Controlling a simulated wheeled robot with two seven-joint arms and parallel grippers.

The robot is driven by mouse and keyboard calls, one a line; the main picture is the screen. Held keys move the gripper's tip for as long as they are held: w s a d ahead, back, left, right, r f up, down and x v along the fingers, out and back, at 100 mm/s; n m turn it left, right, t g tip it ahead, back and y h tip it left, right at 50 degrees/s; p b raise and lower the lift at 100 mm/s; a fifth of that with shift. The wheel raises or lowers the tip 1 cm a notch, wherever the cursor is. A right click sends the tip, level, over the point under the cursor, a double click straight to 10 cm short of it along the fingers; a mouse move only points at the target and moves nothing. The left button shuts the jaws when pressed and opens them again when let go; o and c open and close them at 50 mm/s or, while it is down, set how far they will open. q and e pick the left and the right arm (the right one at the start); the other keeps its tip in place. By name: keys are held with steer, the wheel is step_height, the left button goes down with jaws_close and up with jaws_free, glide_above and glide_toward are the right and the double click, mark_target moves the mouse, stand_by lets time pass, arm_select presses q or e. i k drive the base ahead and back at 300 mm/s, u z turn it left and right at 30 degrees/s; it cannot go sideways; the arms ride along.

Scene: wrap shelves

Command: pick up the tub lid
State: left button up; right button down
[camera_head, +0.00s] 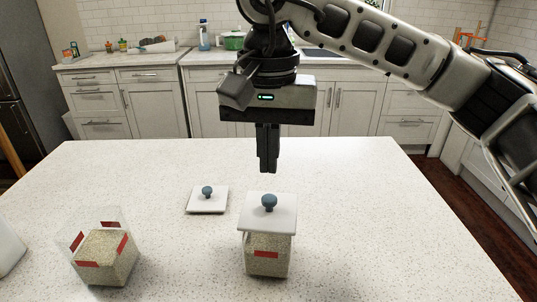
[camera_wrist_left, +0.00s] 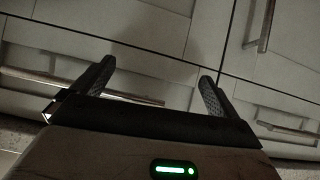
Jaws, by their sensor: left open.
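A white square lid (camera_head: 208,206) with a blue knob lies flat on the table. A second white lid (camera_head: 252,216) with a blue knob sits on the clear tub (camera_head: 266,264) of grain with red marks. Another clear tub (camera_head: 106,258) with grain and red marks stands lidless at the left. My right gripper (camera_head: 267,171) hangs pointing down above and behind the lidded tub, fingers together, with nothing visible between them. My left gripper (camera_wrist_left: 155,75) shows in the left wrist view, open and empty, facing cabinet fronts; I cannot make it out in the head view.
The speckled white table (camera_head: 370,215) is clear to the right and at the back. A white object (camera_head: 8,246) is cut off at the left edge. Kitchen cabinets and a counter (camera_head: 120,70) stand beyond the table.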

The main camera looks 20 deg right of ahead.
mark_target(213, 199)
steer(key=k, duration=1)
